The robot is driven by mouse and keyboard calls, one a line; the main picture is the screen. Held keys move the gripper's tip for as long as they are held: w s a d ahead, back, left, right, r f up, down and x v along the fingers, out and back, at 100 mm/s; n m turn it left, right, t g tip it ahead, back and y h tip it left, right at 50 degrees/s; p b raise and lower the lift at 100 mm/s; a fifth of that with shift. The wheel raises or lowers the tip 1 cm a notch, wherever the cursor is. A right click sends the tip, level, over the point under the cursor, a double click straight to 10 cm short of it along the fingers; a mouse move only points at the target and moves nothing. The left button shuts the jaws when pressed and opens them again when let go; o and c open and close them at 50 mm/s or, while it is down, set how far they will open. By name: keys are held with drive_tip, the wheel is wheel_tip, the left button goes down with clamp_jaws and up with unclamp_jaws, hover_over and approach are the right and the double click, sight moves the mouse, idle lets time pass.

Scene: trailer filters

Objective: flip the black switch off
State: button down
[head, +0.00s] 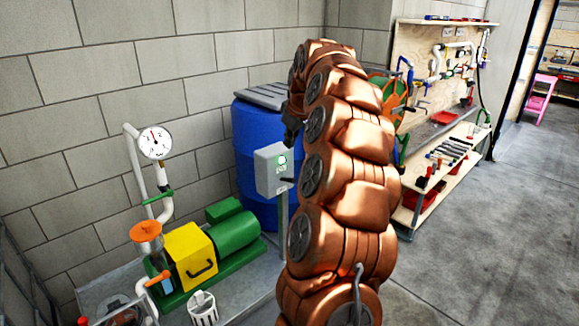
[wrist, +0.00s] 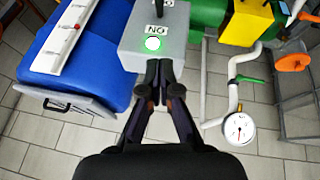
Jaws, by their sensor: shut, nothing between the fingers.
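A grey switch box (head: 268,172) stands on a post in the head view, with a lit green light (head: 282,160) on its face. The black switch (head: 287,180) juts out below the light. In the wrist view the box (wrist: 140,40) is upside down at the top, with a glowing green-ringed light (wrist: 153,43) and white labels. My gripper (wrist: 160,65) is shut and empty, its fingertips just in front of the light in the picture. I cannot tell whether they touch the box. My gripper (head: 291,127) shows dark above the box in the head view.
A blue barrel (head: 256,135) stands behind the box. A green motor pump (head: 233,232) with a yellow cover (head: 190,254) and a pressure gauge (head: 155,142) are to the left. A workbench (head: 440,172) stands at the right, with open floor (head: 490,250) before it.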

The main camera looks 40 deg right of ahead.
drive_tip(key=p, duration=0.4)
hover_over(289, 181)
drive_tip(key=w, duration=0.1)
drive_tip(key=f, duration=0.9)
drive_tip(key=shift+a+f, duration=0.25)
drive_tip(key=shift+f, duration=0.15)
drive_tip(key=shift+s+d+f+p, duration=0.15)
drive_tip(key=shift+s+f+p, duration=0.1)
drive_tip(key=shift+f, duration=0.4)
drive_tip(key=shift+s+d+f+p, duration=0.1)
drive_tip(key=shift+s+f+p, duration=0.1)
drive_tip(key=shift+f, duration=0.45)
drive_tip(key=shift+d, duration=0.15)
drive_tip(key=shift+f, duration=0.1)
drive_tip(key=shift+f+b, duration=0.1)
drive_tip(key=shift+b, duration=0.3)
